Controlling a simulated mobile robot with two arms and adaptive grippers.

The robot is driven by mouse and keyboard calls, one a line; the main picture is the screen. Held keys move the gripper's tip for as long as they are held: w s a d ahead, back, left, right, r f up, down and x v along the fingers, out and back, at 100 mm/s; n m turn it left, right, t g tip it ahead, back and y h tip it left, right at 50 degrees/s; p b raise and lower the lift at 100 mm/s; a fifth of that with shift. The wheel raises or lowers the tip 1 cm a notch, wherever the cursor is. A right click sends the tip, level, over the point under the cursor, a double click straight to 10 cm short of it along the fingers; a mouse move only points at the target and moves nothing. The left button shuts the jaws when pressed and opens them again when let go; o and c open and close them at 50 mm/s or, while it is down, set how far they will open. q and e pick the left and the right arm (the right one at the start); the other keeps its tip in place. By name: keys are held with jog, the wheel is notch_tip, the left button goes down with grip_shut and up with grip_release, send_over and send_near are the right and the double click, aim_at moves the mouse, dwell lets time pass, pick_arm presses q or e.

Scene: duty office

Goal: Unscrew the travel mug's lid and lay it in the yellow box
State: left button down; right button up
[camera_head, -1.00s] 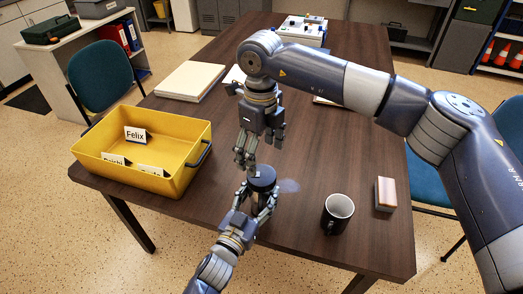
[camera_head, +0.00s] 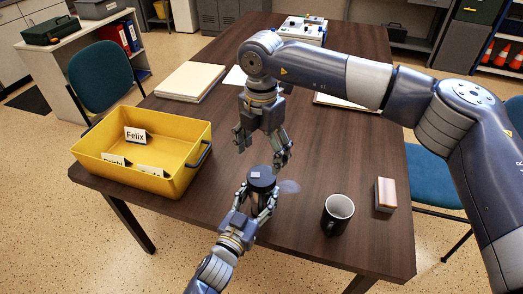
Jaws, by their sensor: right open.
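The travel mug stands upright near the middle of the table, its dark round lid (camera_head: 262,177) on top with a small pale mark. Most of the mug's body is hidden by my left gripper (camera_head: 259,207), whose fingers close around it from the front. My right gripper (camera_head: 262,153) is open and empty just above the lid, its fingers spread wide and pointing down. The yellow box (camera_head: 180,183) stands at the left of the table, open at the top, with name cards including one reading Felix inside.
A black mug (camera_head: 337,214) and a small pale block (camera_head: 385,194) stand to the right. A stack of paper (camera_head: 190,81) and a white device (camera_head: 300,30) lie farther back. The table (camera_head: 330,140) is clear between the box and the travel mug.

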aim_at(262, 175)
jog(key=shift+f+m, duration=0.3)
jog(key=shift+f, duration=3.7)
